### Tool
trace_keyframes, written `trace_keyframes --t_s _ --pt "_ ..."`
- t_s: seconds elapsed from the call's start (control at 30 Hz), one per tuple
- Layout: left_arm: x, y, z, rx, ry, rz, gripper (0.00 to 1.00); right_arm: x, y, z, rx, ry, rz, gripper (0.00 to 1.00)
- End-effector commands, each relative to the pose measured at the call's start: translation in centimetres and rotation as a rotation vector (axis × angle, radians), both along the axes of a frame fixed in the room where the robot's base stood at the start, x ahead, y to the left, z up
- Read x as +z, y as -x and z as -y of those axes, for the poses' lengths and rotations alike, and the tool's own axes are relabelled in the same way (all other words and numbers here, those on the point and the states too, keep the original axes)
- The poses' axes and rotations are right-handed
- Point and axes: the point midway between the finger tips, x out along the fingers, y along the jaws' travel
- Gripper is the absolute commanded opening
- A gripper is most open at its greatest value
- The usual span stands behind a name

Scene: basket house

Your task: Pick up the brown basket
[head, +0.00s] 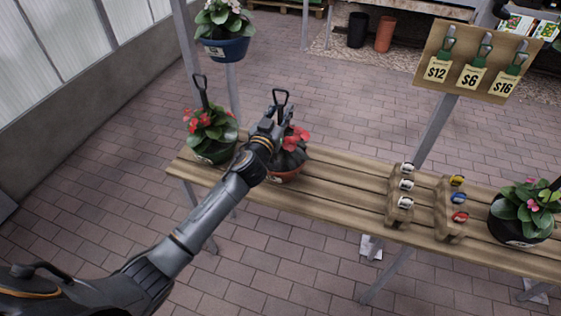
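The brown basket (287,177) stands on the slatted wooden bench, partly hidden behind my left arm. It is a reddish-brown pot with red flowers, dark foliage and an upright black hook handle. My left gripper (276,116) is over the basket, at the lower part of its handle. The fingers overlap the handle in this view, and I cannot tell whether they are closed on it. The basket looks upright and appears to rest on the bench. My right gripper is not in view.
A green pot (216,152) with red flowers stands close to the left. A blue pot (225,48) hangs behind. Small wooden racks (400,203) and a black pot (515,231) occupy the right of the bench (340,177). A price board (475,85) is above.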

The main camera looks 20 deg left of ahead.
Motion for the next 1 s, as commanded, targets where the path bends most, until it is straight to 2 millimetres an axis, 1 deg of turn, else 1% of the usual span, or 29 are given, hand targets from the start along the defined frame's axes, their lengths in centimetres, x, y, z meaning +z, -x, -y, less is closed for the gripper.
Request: trace_keyframes --t_s 0.03,0.1,0.33,0.37,0.67,0.87,1.0 --pt "0.0 0.0 0.0 0.0 0.0 0.0 0.13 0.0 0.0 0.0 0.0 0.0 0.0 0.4" --pt "0.0 0.0 0.0 0.0 0.0 0.0 0.0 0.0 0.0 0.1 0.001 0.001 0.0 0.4" --pt "0.0 0.0 0.0 0.0 0.0 0.0 0.0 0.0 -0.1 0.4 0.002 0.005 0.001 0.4" --pt "0.6 0.0 0.0 -0.001 0.0 0.01 0.0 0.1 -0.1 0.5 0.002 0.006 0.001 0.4" --pt "0.7 -0.1 0.0 -0.001 0.0 0.01 0.0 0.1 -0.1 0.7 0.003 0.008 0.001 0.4" --pt "1.9 -0.1 0.0 -0.001 0.0 0.012 0.0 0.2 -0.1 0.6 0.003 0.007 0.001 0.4" --pt "3.2 0.0 0.0 -0.001 0.0 0.014 0.0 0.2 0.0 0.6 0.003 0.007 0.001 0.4"
